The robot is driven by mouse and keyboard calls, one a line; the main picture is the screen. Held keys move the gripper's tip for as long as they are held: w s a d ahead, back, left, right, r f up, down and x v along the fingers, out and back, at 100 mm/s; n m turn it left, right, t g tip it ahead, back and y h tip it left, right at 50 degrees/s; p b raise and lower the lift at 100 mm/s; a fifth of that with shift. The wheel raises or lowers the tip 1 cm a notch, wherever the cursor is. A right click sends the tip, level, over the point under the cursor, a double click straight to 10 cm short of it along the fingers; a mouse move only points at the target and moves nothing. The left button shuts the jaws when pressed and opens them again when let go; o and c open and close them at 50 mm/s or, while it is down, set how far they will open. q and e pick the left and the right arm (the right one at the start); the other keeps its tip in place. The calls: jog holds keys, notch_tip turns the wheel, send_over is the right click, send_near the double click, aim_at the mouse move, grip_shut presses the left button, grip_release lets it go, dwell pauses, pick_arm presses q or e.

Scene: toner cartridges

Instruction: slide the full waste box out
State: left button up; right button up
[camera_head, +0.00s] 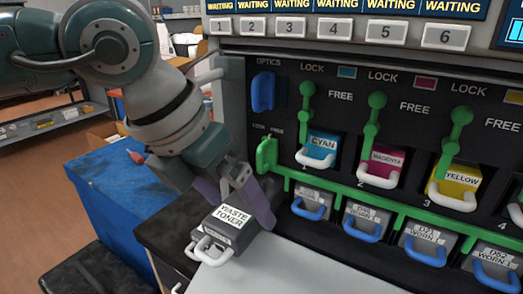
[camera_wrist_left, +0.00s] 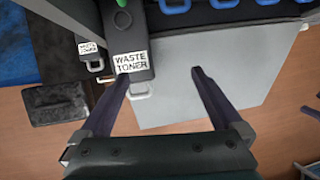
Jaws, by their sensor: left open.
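The waste box (camera_head: 220,237) is dark with a white "WASTE TONER" label and a pale handle. It sits at the lower left corner of the printer front. In the left wrist view this waste box (camera_wrist_left: 138,42) shows left of centre, with its handle (camera_wrist_left: 140,91) pointing down the picture. My left gripper (camera_wrist_left: 159,74) is open, its two dark fingers spread. One fingertip overlaps the label's lower edge; the other is apart, over a grey panel. In the head view my left gripper (camera_head: 249,203) is right at the box. Whether a finger touches it I cannot tell. My right gripper is not in view.
A second, similarly labelled dark box (camera_wrist_left: 92,50) is left of it in the wrist view. A green lock lever (camera_head: 266,155) and green rail stand beside the box. Several handled cartridges line the printer. A blue cabinet (camera_head: 115,190) is at left. The grey panel (camera_wrist_left: 180,105) is bare.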

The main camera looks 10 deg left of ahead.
aim_at(234, 214)
pick_arm(q)
jog(key=a, duration=0.1)
jog(key=w+a+r+y, duration=0.1)
jog(key=a, duration=0.1)
jog(key=shift+w+a+r+n+y, duration=0.1)
jog(key=shift+w+r+n+y, duration=0.1)
jog(key=shift+w+n+y, duration=0.15)
jog(key=shift+a+f+b, duration=0.1)
jog(key=shift+f+b, duration=0.2)
jog(key=b+x, duration=0.8)
jog(key=shift+w+d, duration=0.1)
jog(key=shift+d, duration=0.1)
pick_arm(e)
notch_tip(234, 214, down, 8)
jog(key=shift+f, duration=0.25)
pick_arm(q)
jog(key=shift+w+d+f+b, duration=0.1)
jog(key=shift+w+f+b, duration=0.25)
jog(key=shift+b, duration=0.25)
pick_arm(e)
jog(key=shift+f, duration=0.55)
pick_arm(q)
jog(key=shift+c, duration=0.2)
grip_shut()
jog(key=shift+r+t, duration=0.1)
jog(key=shift+t, duration=0.2)
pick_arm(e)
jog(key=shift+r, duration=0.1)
